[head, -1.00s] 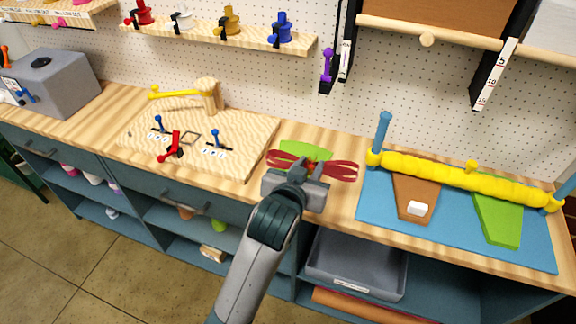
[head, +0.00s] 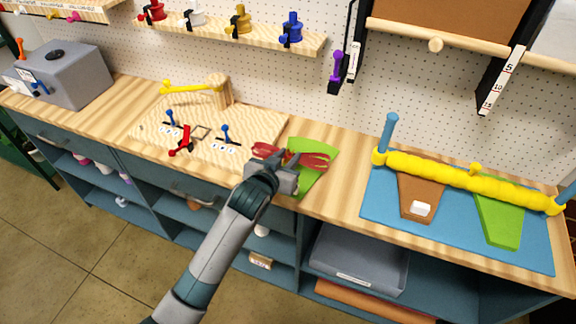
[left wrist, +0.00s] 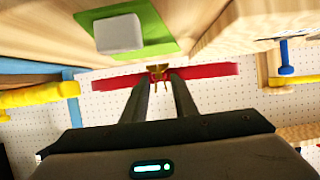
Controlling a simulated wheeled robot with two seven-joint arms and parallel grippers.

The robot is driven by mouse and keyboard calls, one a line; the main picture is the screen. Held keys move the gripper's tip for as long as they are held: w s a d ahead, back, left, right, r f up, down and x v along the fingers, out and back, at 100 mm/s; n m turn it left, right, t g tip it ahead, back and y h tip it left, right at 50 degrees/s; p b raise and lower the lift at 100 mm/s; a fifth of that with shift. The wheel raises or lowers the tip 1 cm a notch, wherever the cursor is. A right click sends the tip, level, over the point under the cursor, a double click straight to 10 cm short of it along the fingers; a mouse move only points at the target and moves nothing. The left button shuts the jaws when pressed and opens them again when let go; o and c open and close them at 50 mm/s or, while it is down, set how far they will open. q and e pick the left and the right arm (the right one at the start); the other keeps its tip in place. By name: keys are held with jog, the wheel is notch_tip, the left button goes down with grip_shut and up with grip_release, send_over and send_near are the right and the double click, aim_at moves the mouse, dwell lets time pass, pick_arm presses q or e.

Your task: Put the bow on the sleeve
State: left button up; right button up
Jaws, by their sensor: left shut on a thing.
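My left gripper (head: 284,168) is shut on the red bow (head: 314,160), pinching it at its middle. In the left wrist view the bow (left wrist: 208,73) stretches out to both sides of my fingers (left wrist: 158,88), with a small gold piece at its centre. A green sleeve (head: 322,174) lies on the counter beside and partly behind the bow in the head view. In the left wrist view a pale block (left wrist: 118,33) sits on the green sleeve (left wrist: 155,30). The bow appears apart from the sleeve; the exact gap is unclear. My right gripper is out of view.
A blue mat (head: 378,204) at the right carries a brown piece (head: 412,190) with a white block, another green piece (head: 498,220) and a yellow roll (head: 440,172). A wooden board (head: 258,122) with small levers lies left. An open shelf with a grey tray (head: 358,262) is below.

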pick_arm(q)
jog(key=shift+f+p, duration=0.75)
jog(key=shift+f, duration=1.25)
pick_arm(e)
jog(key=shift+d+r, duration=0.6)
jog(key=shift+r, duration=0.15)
pick_arm(q)
jog(key=shift+f, duration=0.15)
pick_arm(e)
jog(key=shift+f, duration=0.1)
pick_arm(q)
jog(key=o, duration=1)
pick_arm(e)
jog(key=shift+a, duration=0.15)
pick_arm(q)
jog(key=shift+r, duration=0.2)
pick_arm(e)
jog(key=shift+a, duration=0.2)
pick_arm(q)
jog(key=shift+v, duration=0.85)
jog(key=b+v, duration=0.2)
jog(key=v, duration=0.8)
jog(key=shift+s+b, duration=0.15)
jog(key=shift+b, duration=0.15)
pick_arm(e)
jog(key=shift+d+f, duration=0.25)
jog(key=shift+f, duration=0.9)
